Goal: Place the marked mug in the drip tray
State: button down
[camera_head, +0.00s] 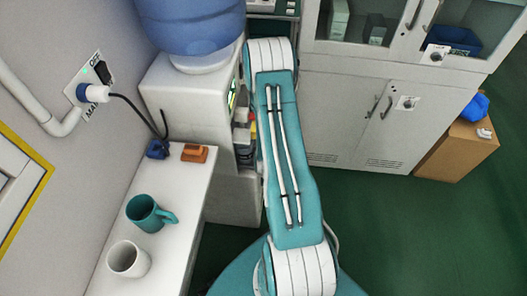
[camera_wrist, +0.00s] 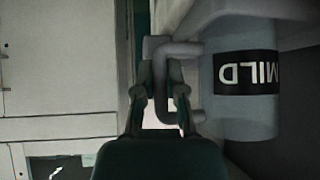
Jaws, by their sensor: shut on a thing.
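In the wrist view a grey-white mug (camera_wrist: 246,121) carries a black label reading MILD, upside down in this picture. Its handle (camera_wrist: 179,112) faces my gripper (camera_wrist: 160,88). The two fingers are shut on the handle, and the mug body is to the right of them.
A teal mug (camera_head: 143,214) and a white mug (camera_head: 128,260) stand on the white counter (camera_head: 178,228) at left. An orange block (camera_head: 195,154) and a blue object (camera_head: 157,149) sit at its far end.

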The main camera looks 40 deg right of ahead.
jog(key=c, duration=0.7)
grip_release()
jog(key=v, duration=1.2)
